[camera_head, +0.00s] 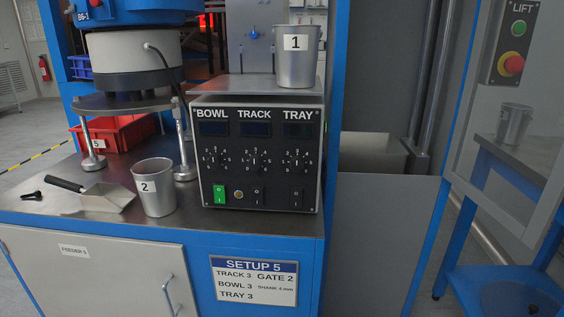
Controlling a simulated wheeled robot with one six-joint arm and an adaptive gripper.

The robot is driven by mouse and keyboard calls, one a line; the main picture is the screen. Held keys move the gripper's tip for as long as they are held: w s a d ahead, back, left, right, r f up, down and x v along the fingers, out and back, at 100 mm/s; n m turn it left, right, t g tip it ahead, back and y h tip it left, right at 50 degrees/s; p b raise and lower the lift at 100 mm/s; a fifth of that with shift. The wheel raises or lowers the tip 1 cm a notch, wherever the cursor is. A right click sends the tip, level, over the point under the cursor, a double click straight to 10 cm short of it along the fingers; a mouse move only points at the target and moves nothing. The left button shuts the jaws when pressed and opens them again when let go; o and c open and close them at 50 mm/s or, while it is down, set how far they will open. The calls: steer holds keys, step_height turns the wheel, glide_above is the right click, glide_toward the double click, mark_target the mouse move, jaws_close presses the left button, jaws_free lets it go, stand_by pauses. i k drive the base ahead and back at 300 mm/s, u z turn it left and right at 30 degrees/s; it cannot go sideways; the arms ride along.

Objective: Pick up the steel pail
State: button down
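One steel pail (156,195), labelled 2, stands upright on the metal bench top (255,222), left of the control box and close to the front edge. Another steel pail (296,62), labelled 1, stands upright on the plate (230,87) on top of the control box. A similar grey pail (514,125) shows at the right behind or in a glass panel; I cannot tell if it is a reflection. My gripper is not in view.
A scoop (105,197) with a dark handle lies left of pail 2. The control box (258,155) stands right of it, and a feeder bowl (125,55) on metal legs rises behind. A red bin (115,133) sits at the back left. A setup sign (254,280) hangs below.

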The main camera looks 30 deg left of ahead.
mark_target(153, 177)
steer(key=u, duration=0.45)
steer(key=i, duration=0.6)
steer(key=u, duration=3.5)
steer(key=i, duration=3.2)
